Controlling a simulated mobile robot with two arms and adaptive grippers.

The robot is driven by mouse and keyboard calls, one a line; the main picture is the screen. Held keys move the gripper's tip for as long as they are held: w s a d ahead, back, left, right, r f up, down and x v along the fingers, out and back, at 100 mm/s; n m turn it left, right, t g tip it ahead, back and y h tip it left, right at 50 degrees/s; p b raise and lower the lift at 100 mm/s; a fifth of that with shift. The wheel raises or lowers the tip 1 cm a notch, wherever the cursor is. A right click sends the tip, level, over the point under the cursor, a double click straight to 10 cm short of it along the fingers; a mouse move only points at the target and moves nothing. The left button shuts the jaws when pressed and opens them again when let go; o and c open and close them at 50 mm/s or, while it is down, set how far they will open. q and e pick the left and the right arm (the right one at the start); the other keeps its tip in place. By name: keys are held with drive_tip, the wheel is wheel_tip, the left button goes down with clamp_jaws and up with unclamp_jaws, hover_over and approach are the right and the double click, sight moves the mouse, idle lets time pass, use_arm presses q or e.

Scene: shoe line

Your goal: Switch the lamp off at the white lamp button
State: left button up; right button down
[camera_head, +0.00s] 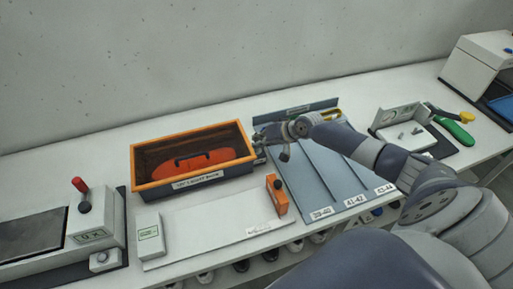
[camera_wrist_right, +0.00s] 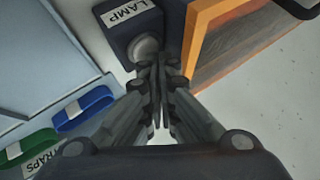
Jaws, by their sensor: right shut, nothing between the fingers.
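The lamp button (camera_wrist_right: 146,46) is a pale round dome on a dark box (camera_wrist_right: 118,28) labelled LAMP in the right wrist view. My right gripper (camera_wrist_right: 158,72) is shut and empty, with its fingertips right at the button's near edge. I cannot tell whether they touch it. In the head view my right gripper (camera_head: 264,146) reaches in beside the right end of the orange-rimmed crate, and the gripper mostly hides the button there. No lamp itself can be made out. My left gripper is not in view.
The orange-rimmed crate (camera_head: 140,188) stands close left of the gripper, holding a red-orange object (camera_head: 195,161). The blue-grey divided tray (camera_head: 335,175) lies to the right under my arm. An orange block (camera_head: 277,196) stands in front.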

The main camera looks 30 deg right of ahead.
drive_tip(key=shift+r, duration=0.3)
wheel_tip(320, 180, up, 6)
drive_tip(key=p, duration=0.5)
drive_tip(key=shift+p, duration=0.4)
